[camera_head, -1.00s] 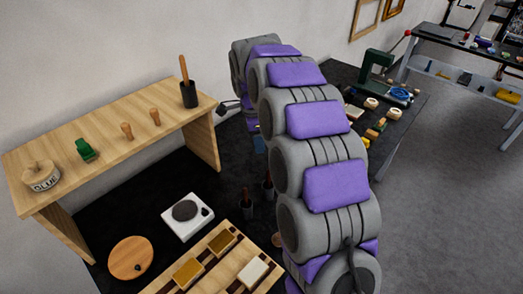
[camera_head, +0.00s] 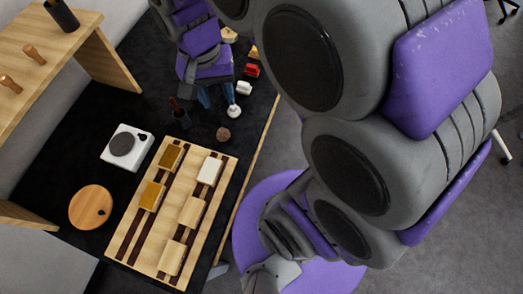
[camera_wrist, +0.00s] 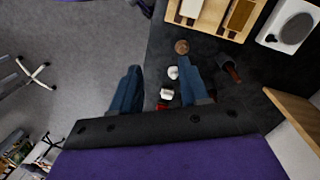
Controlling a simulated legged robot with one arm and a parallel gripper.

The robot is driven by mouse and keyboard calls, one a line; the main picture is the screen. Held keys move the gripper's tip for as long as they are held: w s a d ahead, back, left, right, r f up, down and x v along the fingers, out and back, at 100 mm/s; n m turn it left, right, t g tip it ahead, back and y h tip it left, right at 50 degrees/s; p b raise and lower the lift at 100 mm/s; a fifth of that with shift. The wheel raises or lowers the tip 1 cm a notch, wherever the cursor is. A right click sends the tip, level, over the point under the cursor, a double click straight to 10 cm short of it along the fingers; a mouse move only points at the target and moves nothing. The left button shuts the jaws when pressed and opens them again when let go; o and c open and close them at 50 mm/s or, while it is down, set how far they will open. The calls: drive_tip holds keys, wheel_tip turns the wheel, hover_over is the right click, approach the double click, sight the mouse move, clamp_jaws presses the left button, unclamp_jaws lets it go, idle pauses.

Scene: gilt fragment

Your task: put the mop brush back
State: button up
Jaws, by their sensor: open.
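A dark cup (camera_head: 184,119) stands on the black bench top, with a reddish-brown handle (camera_head: 174,103) leaning out of it. They also show in the wrist view as the cup (camera_wrist: 222,62) and handle (camera_wrist: 234,75). I cannot tell for sure whether this is the mop brush; no bristles are visible. My gripper (camera_head: 218,103) points down over the bench to the right of the cup in the head view. Its blue fingers are apart and empty in the wrist view (camera_wrist: 160,66). The cup lies outside them, beyond the right finger.
A wooden rack (camera_head: 124,232) with several blocks, a white scale-like device (camera_head: 140,135) and a round wooden piece (camera_head: 91,207) lie nearby. A wooden shelf (camera_head: 97,55) carries a dark holder (camera_head: 63,15). Small white knobs (camera_wrist: 173,72) and a brown round piece (camera_wrist: 181,47) lie near my fingers.

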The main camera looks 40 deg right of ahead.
drive_tip(key=s+f+n, duration=0.2)
drive_tip(key=s+n, duration=0.1)
drive_tip(key=s, duration=0.4)
drive_tip(key=s+f+n, duration=0.1)
drive_tip(key=s+n, duration=0.2)
drive_tip(key=s, duration=0.5)
drive_tip(key=shift+s+d+f+g, duration=0.25)
drive_tip(key=shift+s+f+g, duration=0.05)
drive_tip(key=shift+f, duration=0.05)
drive_tip(key=shift+d, duration=0.1)
